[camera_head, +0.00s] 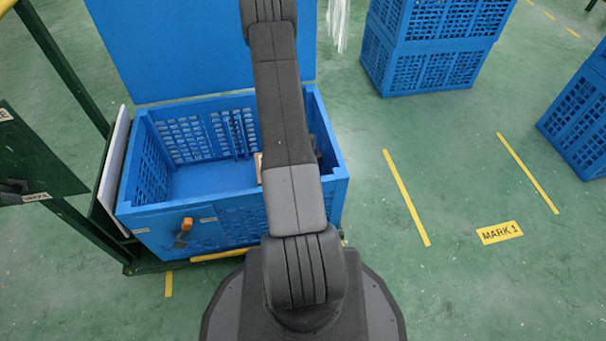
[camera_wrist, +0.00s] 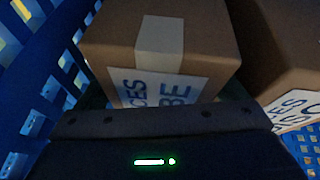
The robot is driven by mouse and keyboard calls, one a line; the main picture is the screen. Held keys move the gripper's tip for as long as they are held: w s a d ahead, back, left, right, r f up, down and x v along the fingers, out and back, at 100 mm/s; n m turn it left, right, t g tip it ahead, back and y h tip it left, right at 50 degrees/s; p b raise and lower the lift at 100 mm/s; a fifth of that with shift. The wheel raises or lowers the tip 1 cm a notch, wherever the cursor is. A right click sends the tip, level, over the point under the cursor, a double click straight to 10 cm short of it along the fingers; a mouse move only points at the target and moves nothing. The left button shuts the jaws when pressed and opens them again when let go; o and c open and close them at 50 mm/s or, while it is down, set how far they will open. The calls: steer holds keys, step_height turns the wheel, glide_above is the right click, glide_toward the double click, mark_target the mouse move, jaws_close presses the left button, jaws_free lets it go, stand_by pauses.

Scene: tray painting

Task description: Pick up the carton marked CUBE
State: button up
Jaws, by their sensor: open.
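The carton whose white label reads in part "BE" (camera_wrist: 165,35) fills the upper middle of the wrist view. It is brown with a pale tape strip, and part of its label is hidden behind my gripper (camera_wrist: 155,122). My gripper is open, close in front of this carton, with nothing seen held; its fingertips cannot be made out.
A second brown carton (camera_wrist: 283,45) stands close at the right in the wrist view, with a partly readable label. The crate's lattice wall (camera_wrist: 40,90) is near at the left. Stacked blue crates (camera_head: 430,45) stand at the back right.

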steer(key=c, duration=1.5)
